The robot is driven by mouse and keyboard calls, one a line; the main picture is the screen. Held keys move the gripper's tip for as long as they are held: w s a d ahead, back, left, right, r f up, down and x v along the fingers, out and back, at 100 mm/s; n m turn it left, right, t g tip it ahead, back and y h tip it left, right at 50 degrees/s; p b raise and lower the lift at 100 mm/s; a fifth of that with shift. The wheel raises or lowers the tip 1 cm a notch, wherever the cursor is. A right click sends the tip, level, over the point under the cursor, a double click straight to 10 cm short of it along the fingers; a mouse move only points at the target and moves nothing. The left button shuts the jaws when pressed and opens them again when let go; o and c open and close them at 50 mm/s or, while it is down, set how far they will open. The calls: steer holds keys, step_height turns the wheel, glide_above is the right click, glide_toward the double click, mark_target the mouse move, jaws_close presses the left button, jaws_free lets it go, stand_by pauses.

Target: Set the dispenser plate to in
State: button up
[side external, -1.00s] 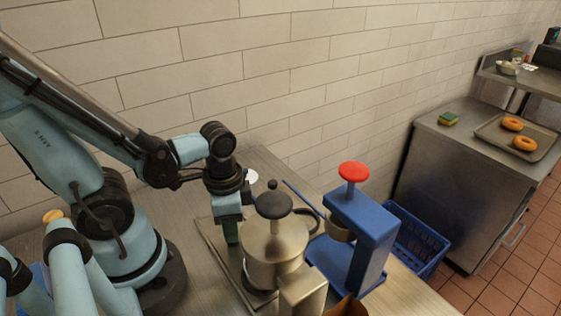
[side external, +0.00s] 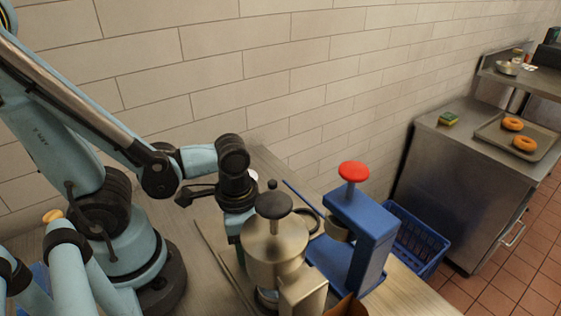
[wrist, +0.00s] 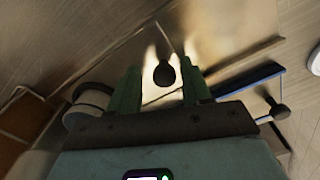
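My gripper (wrist: 161,68) is open in the wrist view, with its two green fingers apart. A dark round knob (wrist: 164,73) appears between the fingers; I cannot tell whether they touch it. In the side view my fingers are mostly hidden behind a metal pot (side external: 270,248) with a dark top knob (side external: 273,205). A blue stand (side external: 365,225) with a red button (side external: 353,171) is right of the pot, a metal cup under its arm. I cannot make out which part is the dispenser plate or its setting.
A blue crate (side external: 418,240) stands right of the blue stand. A tray (side external: 490,138) with two bagels and a sponge (side external: 448,118) lie on the far counter. The tiled wall runs behind the bench. A blue bar (wrist: 248,78) is right of my fingers.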

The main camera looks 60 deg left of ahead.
steer(key=shift+a+r, duration=0.1)
step_height(320, 180, up, 12)
stand_by(1.3)
steer(key=w+a+n+t, duration=0.4)
steer(key=w+t, duration=0.3)
steer(key=w, duration=0.3)
steer(key=shift+w+a+n, duration=0.2)
steer(key=shift+a+n, duration=0.1)
steer(key=shift+a, duration=0.15)
steer(key=shift+o, duration=0.3)
